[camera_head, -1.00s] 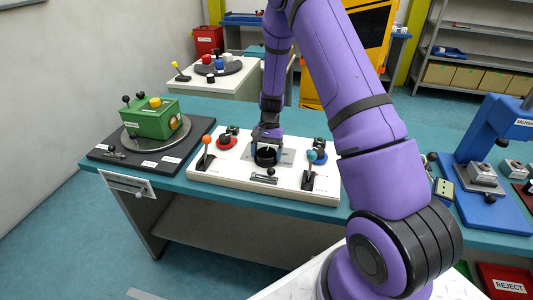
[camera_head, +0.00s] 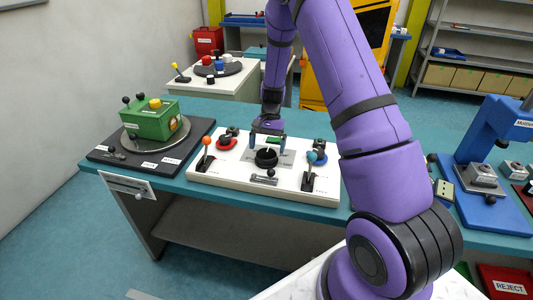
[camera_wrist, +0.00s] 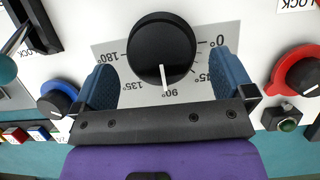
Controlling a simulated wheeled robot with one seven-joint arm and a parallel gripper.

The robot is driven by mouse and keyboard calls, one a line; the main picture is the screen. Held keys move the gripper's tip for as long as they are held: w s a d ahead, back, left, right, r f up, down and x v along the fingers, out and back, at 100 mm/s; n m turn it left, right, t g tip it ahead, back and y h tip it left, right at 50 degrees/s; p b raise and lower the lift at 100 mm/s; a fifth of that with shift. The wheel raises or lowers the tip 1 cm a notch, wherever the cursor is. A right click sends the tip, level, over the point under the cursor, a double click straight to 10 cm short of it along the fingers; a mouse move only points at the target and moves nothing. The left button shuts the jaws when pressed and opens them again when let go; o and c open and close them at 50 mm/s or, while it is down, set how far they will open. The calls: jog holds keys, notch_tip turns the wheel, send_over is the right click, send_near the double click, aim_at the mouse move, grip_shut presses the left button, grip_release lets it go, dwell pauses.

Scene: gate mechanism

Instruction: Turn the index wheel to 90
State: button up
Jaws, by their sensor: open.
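The index wheel (camera_head: 266,158) is a round black knob on the white panel. In the wrist view the wheel (camera_wrist: 161,45) has a white pointer (camera_wrist: 163,77) directed at the 90° mark on the grey scale plate (camera_wrist: 200,88). The scale runs from 0° at the right to 180° at the left. My gripper (camera_head: 267,143) is open above and behind the wheel in the head view. In the wrist view my gripper (camera_wrist: 164,66) has its two blue finger pads apart, one to each side of the wheel's lower edge, with nothing held between them.
A green box (camera_head: 152,120) stands to the left. A blue press (camera_head: 490,160) stands to the right.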

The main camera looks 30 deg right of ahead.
jog(key=v, duration=0.7)
jog(key=shift+r, duration=0.2)
dwell(1.8)
